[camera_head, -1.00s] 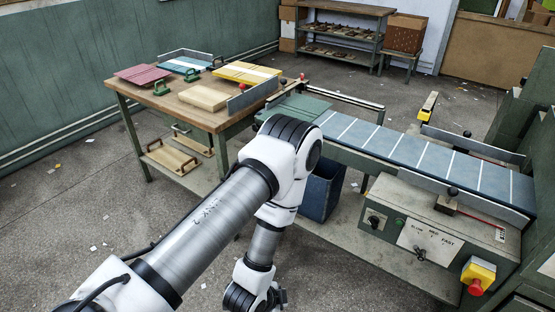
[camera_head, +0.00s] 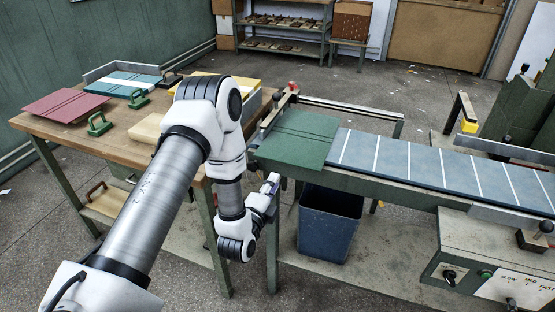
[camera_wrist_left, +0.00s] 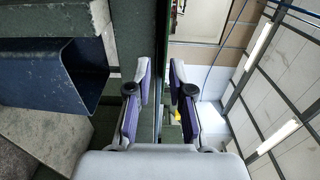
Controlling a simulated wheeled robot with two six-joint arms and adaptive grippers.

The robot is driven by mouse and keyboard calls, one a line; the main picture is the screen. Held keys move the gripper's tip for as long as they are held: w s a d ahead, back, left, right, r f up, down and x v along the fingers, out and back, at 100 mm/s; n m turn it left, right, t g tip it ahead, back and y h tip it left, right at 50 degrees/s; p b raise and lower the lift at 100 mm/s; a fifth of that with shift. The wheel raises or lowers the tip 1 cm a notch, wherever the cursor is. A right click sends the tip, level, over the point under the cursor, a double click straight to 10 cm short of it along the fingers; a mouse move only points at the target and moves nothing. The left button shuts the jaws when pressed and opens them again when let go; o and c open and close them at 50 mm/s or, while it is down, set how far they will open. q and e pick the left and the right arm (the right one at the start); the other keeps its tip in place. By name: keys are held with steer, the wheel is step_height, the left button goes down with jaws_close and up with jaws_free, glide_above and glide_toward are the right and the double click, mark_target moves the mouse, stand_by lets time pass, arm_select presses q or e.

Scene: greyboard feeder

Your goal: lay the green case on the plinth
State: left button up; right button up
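The green case (camera_head: 298,137) lies flat on the left end of the blue feeder belt and overhangs its near-left edge slightly. A pale wooden block, likely the plinth (camera_head: 147,128), is on the wooden table, partly hidden behind my left arm. My left gripper (camera_head: 272,186) is just below and left of the case's near-left corner. In the left wrist view its two fingers (camera_wrist_left: 162,90) are apart, with a thin dark edge between or beyond them. I cannot tell whether that edge is the case. My right gripper is out of view.
The wooden table (camera_head: 40,125) also bears a red case (camera_head: 66,105), a teal case (camera_head: 125,84), a yellow case (camera_head: 250,88) and green-handled tools (camera_head: 98,124). A blue bin (camera_head: 330,222) stands below the belt (camera_head: 440,165). A metal stop with a red knob (camera_head: 292,86) is behind the case.

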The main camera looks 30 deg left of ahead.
arm_select(q)
steer(key=b, duration=0.2)
glide_toward(292, 153)
steer(key=x, duration=0.5)
steer(key=shift+w+a+f, duration=0.2)
steer(key=shift+w+f, duration=0.1)
jaws_close()
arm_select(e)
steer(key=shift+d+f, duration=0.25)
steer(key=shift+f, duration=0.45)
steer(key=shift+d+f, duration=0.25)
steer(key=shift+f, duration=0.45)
